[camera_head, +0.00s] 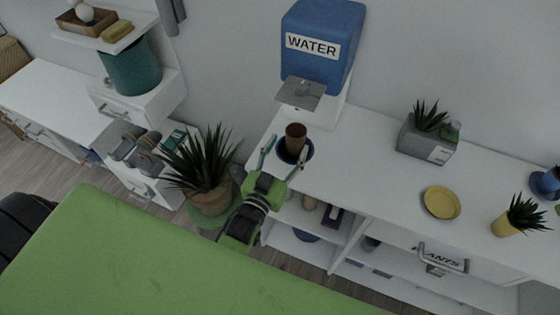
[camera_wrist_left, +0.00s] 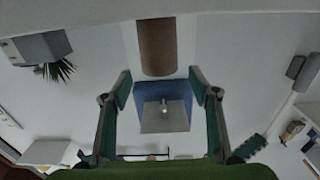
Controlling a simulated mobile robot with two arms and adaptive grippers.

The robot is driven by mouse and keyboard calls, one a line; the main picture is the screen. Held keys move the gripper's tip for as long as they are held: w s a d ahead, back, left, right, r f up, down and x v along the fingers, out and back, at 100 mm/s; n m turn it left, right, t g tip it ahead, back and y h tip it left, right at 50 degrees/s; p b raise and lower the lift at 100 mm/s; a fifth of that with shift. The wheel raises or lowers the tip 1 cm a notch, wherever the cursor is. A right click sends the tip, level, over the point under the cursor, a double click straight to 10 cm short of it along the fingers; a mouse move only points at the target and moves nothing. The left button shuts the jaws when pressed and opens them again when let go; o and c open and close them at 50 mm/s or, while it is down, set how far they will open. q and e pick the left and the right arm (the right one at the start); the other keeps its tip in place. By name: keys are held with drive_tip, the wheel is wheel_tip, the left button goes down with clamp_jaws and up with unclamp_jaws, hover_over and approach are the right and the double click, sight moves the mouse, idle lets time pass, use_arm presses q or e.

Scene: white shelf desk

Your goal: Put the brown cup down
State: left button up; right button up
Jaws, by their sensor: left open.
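The brown cup (camera_head: 296,138) stands upright over a dark blue saucer (camera_head: 309,154) on the white shelf desk, just in front of the water dispenser. My left gripper (camera_head: 284,160) is open, with one finger on each side of the cup in the head view. In the left wrist view the cup (camera_wrist_left: 157,47) shows ahead of and between the open fingertips (camera_wrist_left: 160,90), with a gap on both sides. The cup's base is partly hidden by the saucer rim and gripper in the head view. My right gripper is in neither view.
The blue water dispenser (camera_head: 322,40) with its grey tray (camera_head: 301,94) stands behind the cup. A potted plant (camera_head: 205,180) is left of my gripper. A yellow plate (camera_head: 441,202) and grey planter (camera_head: 427,138) lie to the right, with clear desk between.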

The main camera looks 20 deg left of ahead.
use_arm(q)
drive_tip(key=s, duration=0.5)
drive_tip(key=shift+s, duration=0.3)
